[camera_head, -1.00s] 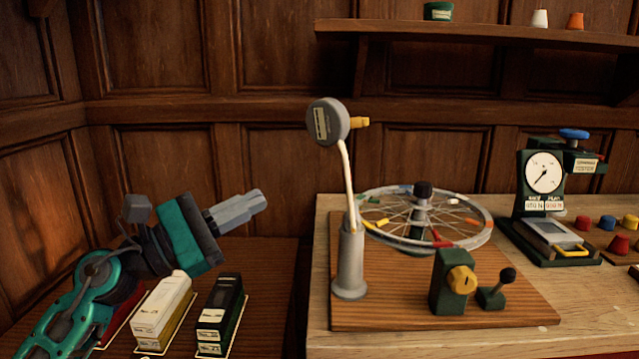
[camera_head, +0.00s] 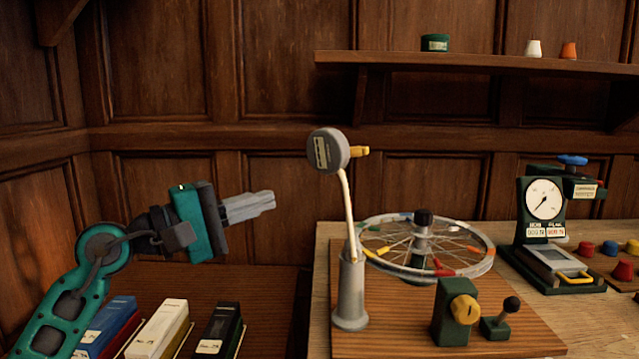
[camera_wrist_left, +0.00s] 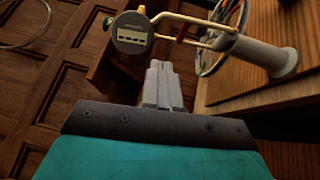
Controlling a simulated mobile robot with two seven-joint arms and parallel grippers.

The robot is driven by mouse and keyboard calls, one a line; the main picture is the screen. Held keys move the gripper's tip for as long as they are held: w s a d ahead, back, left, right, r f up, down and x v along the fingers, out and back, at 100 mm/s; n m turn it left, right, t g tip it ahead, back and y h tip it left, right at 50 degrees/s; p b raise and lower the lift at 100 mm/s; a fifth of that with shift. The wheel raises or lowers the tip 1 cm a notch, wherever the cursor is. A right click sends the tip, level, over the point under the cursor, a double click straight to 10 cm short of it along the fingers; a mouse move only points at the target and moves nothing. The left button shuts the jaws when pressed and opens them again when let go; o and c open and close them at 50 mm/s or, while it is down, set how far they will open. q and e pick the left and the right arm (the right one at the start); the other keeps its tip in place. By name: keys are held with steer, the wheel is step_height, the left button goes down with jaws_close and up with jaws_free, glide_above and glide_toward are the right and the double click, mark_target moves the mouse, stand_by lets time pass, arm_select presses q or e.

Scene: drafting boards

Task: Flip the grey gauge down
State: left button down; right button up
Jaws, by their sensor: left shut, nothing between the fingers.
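The grey gauge (camera_head: 328,151) is a round grey head with a pale label and a yellow tip. It stands raised on a cream arm (camera_head: 350,210) above a grey post (camera_head: 351,290), beside the spoked wheel (camera_head: 470,265). It also shows in the left wrist view (camera_wrist_left: 131,33), just beyond the fingers. My left gripper (camera_head: 268,200) is shut and empty, pointing right. It is left of the gauge and lower, apart from it in the head view. In the left wrist view its closed fingers (camera_wrist_left: 161,84) point toward the gauge. My right gripper is not in view.
The wheel's wooden board (camera_head: 400,345) also carries a green block with a yellow knob (camera_head: 465,309) and a small black-knobbed lever (camera_head: 511,305). A dial device (camera_head: 544,200) stands at right. Boxes (camera_head: 158,330) sit low at left. A shelf (camera_head: 480,61) hangs above.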

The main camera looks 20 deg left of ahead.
arm_select(q)
steer(key=w+d+r+p, duration=0.1)
steer(key=w+d+p, duration=0.1)
steer(key=w+d, duration=0.3)
steer(key=d, duration=0.3)
steer(key=shift+r, duration=0.15)
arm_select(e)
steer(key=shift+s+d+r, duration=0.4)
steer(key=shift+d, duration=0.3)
arm_select(q)
steer(key=shift+d+r+p, duration=0.1)
steer(key=shift+p, duration=0.3)
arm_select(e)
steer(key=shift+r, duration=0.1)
